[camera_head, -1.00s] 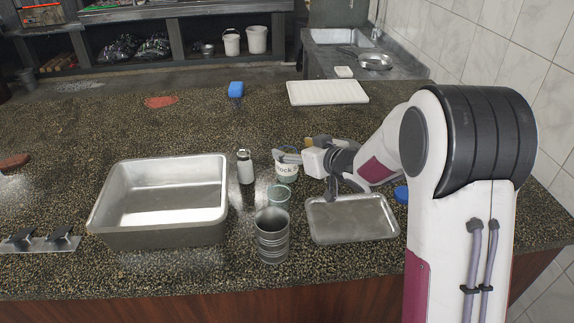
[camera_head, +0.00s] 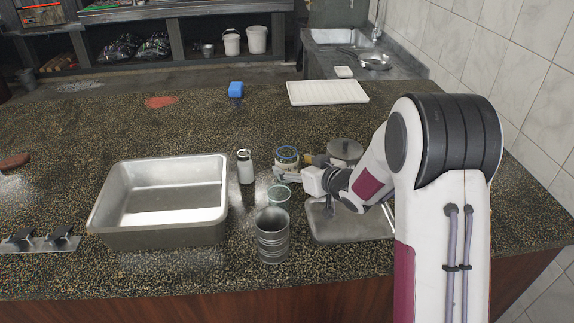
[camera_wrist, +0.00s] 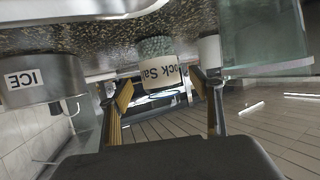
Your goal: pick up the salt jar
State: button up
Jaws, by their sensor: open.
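The salt jar (camera_head: 287,155) is a round glass jar with a blue rim, upright on the counter in the head view. My gripper (camera_head: 281,175) covers its lower front there. In the wrist view, which is upside down, the jar (camera_wrist: 158,73) shows a cream label with part of "Rock Salt". It stands ahead of my open fingers, roughly centred in the gap between them. The gap is empty near the palm. I cannot tell whether the fingertips reach beside the jar.
A clear greenish glass (camera_head: 279,195) and a ribbed metal cup (camera_head: 271,240) stand close in front. A white-bodied shaker (camera_head: 245,168) is left of the jar. A metal tray (camera_head: 340,232) lies below my arm.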

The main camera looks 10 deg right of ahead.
aim_at(287, 165)
jog(key=shift+f, duration=0.15)
jog(key=shift+f, duration=0.55)
jog(key=shift+x, duration=2.45)
jog(key=c, duration=1.4)
